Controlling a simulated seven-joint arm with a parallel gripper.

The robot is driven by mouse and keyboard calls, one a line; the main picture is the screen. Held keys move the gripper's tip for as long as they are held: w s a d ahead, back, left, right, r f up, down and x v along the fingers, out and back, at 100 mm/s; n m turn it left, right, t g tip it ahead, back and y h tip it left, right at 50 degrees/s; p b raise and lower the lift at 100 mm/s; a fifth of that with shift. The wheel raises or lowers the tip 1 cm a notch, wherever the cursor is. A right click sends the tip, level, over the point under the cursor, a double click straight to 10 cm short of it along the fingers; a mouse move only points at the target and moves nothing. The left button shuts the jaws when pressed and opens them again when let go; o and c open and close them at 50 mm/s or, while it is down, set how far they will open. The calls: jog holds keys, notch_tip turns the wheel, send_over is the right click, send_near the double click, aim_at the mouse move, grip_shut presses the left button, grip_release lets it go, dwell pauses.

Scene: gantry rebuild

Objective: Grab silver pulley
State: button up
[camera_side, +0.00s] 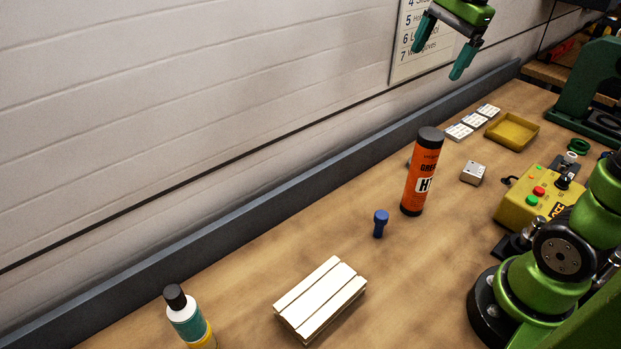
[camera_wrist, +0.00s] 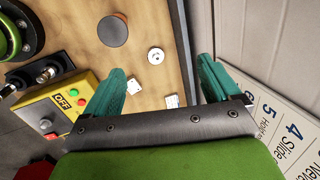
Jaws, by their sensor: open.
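A round, pale silver disc with small holes, which looks like the silver pulley (camera_wrist: 156,56), lies flat on the bench in the wrist view. In the side view only a grey sliver of it (camera_side: 409,162) seems to show behind the orange tube (camera_side: 422,172), which hides the rest. My gripper (camera_side: 441,55) is high above the bench near the wall, fingers spread and empty. In the wrist view my gripper (camera_wrist: 163,80) has its two teal fingers wide apart, and the disc shows beyond the gap between them, well below.
The tall orange tube stands close to the disc. A silver block (camera_side: 473,173), white cards (camera_side: 473,122) and a yellow tray (camera_side: 513,131) lie farther back. A blue peg (camera_side: 380,223), slatted pallet (camera_side: 320,298) and bottle (camera_side: 187,318) are nearer. A yellow control box (camera_side: 525,204) stands right.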

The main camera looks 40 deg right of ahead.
jog(key=w+d+f+m+g, duration=0.3)
jog(key=d+m, duration=0.6)
jog(key=d, duration=0.1)
jog(key=shift+h, duration=0.3)
notch_tip(320, 180, down, 22)
jog(key=shift+w+r, duration=0.1)
jog(key=shift+w+f, duration=0.15)
jog(key=shift+f, duration=1.45)
jog(key=shift+w+f, duration=0.1)
jog(key=shift+f, duration=1.5)
jog(key=c, duration=1.3)
